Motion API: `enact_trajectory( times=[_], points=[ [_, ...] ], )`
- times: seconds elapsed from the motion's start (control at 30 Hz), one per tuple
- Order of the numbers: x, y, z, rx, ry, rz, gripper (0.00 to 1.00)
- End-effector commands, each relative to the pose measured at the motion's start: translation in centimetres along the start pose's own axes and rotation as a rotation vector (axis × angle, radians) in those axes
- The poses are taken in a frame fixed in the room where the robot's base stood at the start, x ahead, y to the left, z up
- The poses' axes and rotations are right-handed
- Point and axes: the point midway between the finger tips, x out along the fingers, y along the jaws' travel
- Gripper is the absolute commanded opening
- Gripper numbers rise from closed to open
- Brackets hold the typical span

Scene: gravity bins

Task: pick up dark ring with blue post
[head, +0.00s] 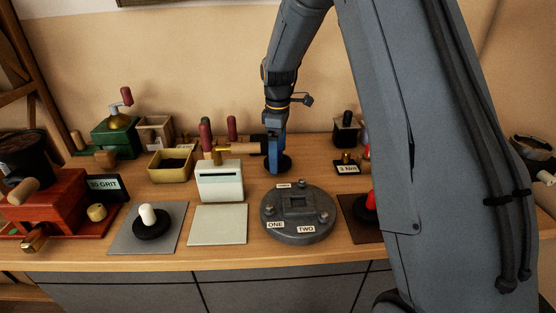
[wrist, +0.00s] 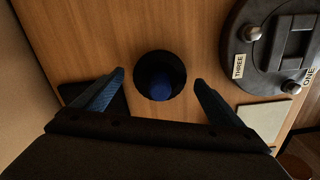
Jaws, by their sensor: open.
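The dark ring (wrist: 147,65) with its blue post (wrist: 160,87) stands on the wooden table in the wrist view, between my open fingers. My gripper (wrist: 160,92) points down over it, one finger on each side, with a visible gap to the ring on both sides. In the head view, the edge of the dark ring (head: 286,164) shows beneath my gripper (head: 275,168), behind the round grey fixture. The blue post is hard to tell apart from the blue fingers there. The gripper holds nothing.
The round grey fixture (head: 270,229) with labelled knobs stands in front of the ring. A white slotted box (head: 220,187) is to its left, near a yellow bin (head: 156,175). A grey mat (head: 172,243) bears a dark ring with a white post (head: 148,214). A red post (head: 371,200) is at right.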

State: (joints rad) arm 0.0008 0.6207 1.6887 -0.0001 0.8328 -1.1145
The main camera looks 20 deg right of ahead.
Motion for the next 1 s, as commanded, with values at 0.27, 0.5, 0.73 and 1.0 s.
enact_trajectory(
  times=[0.27,0.5,0.73,1.0],
  points=[
    [0.23,0.0,0.0,0.0,0.0,0.0,0.88],
    [0.2,0.01,-0.01,0.001,0.0,0.0,0.47],
    [0.1,0.06,-0.03,0.001,0.001,0.002,0.16],
    [-0.47,0.14,-0.07,0.001,0.002,0.004,0.15]
  ],
)
